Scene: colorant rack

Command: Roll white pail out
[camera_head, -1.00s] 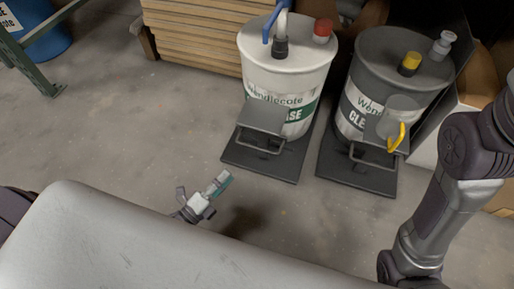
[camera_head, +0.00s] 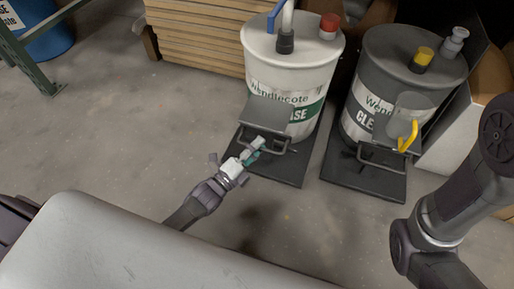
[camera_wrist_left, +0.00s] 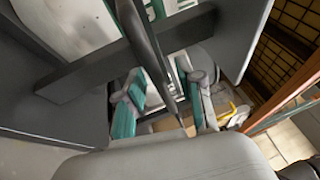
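The white pail (camera_head: 290,72), with a green label band, stands upright on a low black dolly (camera_head: 285,170). The dolly has a dark handle (camera_head: 268,141) at its front, below a grey tray (camera_head: 267,112). My left gripper (camera_head: 256,147) is at the handle. In the left wrist view its teal-padded fingers (camera_wrist_left: 160,103) are apart, with a dark bar running between them. I cannot tell whether they touch the bar. My right arm (camera_head: 450,190) enters from the right, but its gripper is out of view.
A grey pail (camera_head: 385,75) on its own black dolly (camera_head: 362,178) stands just to the right, with a yellow-handled scoop or cup (camera_head: 408,130) on its front. Stacked wooden boards (camera_head: 195,40) lie behind at the left. The concrete floor (camera_head: 120,130) at the left and front is clear.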

